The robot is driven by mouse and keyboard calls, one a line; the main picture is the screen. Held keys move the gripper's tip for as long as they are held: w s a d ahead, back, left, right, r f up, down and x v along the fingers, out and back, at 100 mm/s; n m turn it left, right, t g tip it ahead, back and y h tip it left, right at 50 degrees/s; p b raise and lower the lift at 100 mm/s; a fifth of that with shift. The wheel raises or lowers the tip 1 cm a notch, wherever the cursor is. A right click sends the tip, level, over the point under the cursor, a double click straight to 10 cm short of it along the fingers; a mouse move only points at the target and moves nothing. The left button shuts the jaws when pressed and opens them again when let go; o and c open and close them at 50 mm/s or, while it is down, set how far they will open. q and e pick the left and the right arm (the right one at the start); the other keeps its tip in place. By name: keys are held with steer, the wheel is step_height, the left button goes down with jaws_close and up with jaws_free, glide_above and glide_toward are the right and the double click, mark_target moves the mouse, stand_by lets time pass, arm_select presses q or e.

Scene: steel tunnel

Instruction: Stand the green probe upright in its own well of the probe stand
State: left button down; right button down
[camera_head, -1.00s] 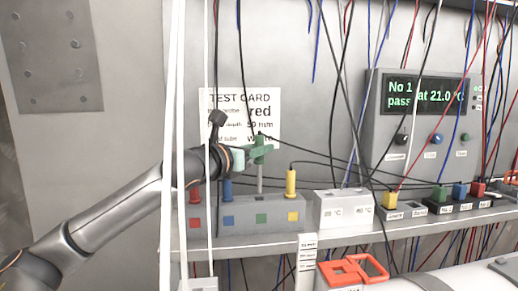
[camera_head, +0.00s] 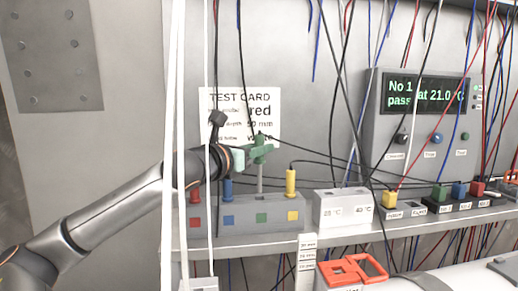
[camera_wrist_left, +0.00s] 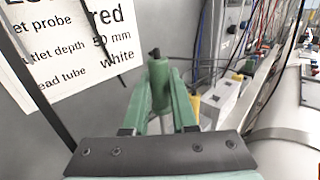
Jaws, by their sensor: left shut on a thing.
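The green probe (camera_head: 259,147) is held upright by its green handle in my left gripper (camera_head: 260,152), with its pale rod pointing down over the probe stand (camera_head: 262,229). The rod's lower end reaches the stand's top behind the green-marked square; I cannot tell how deep it sits. In the left wrist view the green probe (camera_wrist_left: 159,83) stands between the two green fingers (camera_wrist_left: 161,100). Red (camera_head: 195,188), blue (camera_head: 227,187) and yellow (camera_head: 291,183) probes stand in the stand beside it. My right gripper is not in view.
A test card (camera_head: 240,115) is on the wall behind. A white two-well block (camera_head: 343,208) stands right of the stand, near the grey meter (camera_head: 425,118). Thin cables hang across the shelf, and white vertical tubes pass in front of my left arm.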

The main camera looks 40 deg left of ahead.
mark_target(258, 185)
arm_select(q)
steer(key=shift+p, duration=0.55)
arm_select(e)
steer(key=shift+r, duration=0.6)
